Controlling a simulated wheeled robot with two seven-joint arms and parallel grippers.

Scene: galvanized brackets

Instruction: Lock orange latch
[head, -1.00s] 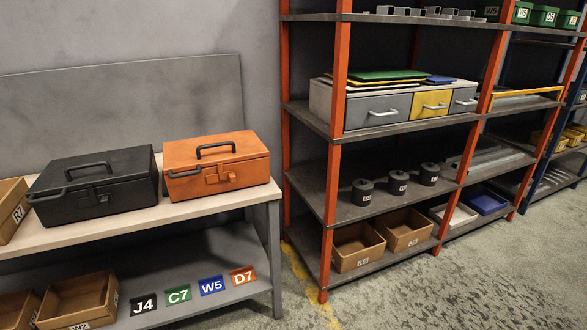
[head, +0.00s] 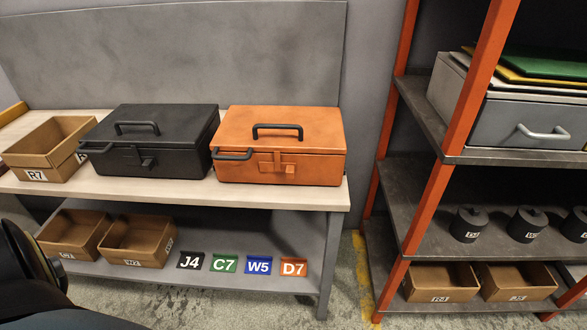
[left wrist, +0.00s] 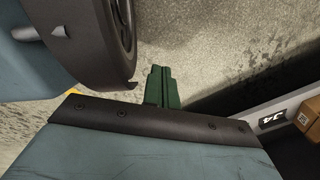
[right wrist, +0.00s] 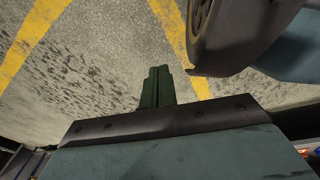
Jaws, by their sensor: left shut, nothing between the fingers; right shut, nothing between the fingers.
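An orange toolbox (head: 281,144) with its lid down sits on the workbench's top at the right end in the head view. Its orange latch (head: 277,166) is on the front face, below the black lid handle (head: 278,131). The latch is too small to tell whether it is locked. Neither gripper shows in the head view. My left gripper (left wrist: 160,72) is shut and empty in the left wrist view, over bare floor. My right gripper (right wrist: 158,72) is shut and empty in the right wrist view, also over floor. Both are away from the toolbox.
A black toolbox (head: 152,141) stands left of the orange one, with a cardboard bin (head: 52,150) beyond it. The workbench (head: 250,198) has a lower shelf with bins and coloured labels. A shelving rack with orange posts (head: 436,200) stands at the right. The floor between is narrow.

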